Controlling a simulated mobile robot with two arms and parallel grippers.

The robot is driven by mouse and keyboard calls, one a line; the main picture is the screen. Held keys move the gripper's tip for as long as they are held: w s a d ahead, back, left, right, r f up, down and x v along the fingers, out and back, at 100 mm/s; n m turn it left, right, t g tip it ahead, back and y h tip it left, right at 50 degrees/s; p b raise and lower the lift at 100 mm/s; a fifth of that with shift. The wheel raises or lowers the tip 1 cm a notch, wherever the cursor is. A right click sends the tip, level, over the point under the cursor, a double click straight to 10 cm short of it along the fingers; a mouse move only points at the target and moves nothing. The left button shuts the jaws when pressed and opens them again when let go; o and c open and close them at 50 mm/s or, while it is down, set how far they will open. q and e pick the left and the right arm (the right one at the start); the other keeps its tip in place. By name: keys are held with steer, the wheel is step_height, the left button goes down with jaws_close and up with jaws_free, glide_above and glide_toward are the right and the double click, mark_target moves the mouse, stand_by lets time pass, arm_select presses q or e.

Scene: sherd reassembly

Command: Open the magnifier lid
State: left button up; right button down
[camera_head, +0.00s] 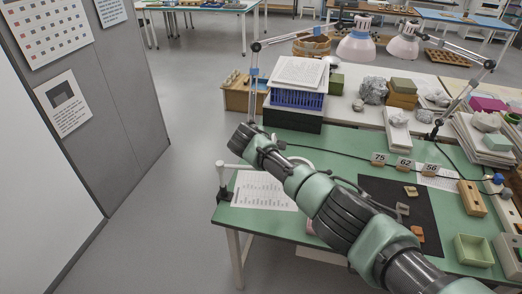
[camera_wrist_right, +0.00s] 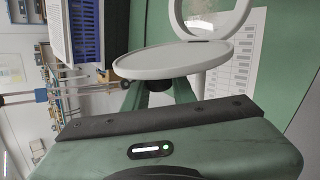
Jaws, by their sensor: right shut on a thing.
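The magnifier shows in the right wrist view as a pale ring (camera_wrist_right: 174,14) with a round pale grey lid (camera_wrist_right: 170,60). The lid stands at an angle to the ring, apart from it at the near side and meeting it near the right. My right gripper (camera_wrist_right: 157,92) is shut on the lid's near edge; the fingertips are partly hidden under the disc. In the head view the magnifier's white arm (camera_head: 236,166) stands at the table's left edge, and my right arm covers most of the ring. My left gripper is not in view.
A printed sheet (camera_head: 262,191) lies on the green table (camera_head: 335,146) by the magnifier. A blue crate (camera_head: 296,98) with papers stands behind. A dark mat (camera_head: 425,211) with several sherds, number tags (camera_head: 404,163) and a green tray (camera_head: 473,250) lie to the right.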

steer(key=shift+a+f, duration=0.15)
steer(key=shift+a, duration=0.15)
steer(key=c, duration=1.2)
jaws_free()
steer(key=v, duration=0.7)
steer(key=shift+s+a+r, duration=0.2)
steer(key=shift+s, duration=0.05)
